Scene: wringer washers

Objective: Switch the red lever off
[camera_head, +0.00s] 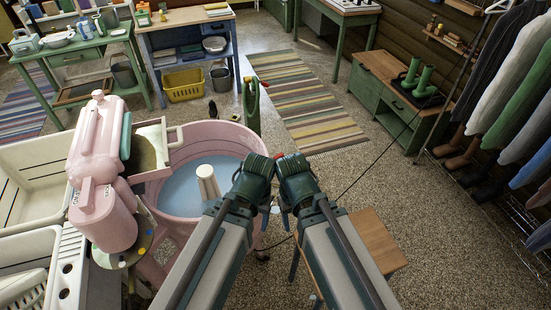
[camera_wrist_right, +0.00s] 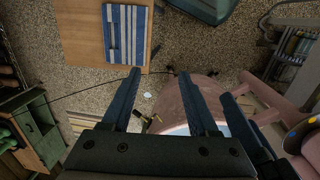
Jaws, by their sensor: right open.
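The pink washer (camera_head: 180,197) stands left of centre in the head view, with its water-filled tub open and its pink wringer head (camera_head: 100,165) above the left side. The tub also shows in the wrist view (camera_wrist_right: 178,105). I cannot make out a red lever for certain. A small red spot (camera_head: 279,156) shows between my arm ends. My left gripper (camera_head: 255,165) is by the tub's right rim, its fingers hidden. My right gripper (camera_head: 293,165) is close beside it. In the wrist view its fingers (camera_wrist_right: 158,73) are apart with nothing held between them.
Pale sinks (camera_head: 30,165) stand left of the washer. A wooden stool (camera_head: 375,240) stands to the right; a striped cloth (camera_wrist_right: 126,33) lies on a wooden top in the wrist view. A striped rug (camera_head: 300,100) and open floor lie beyond. Clothes hang at the right edge.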

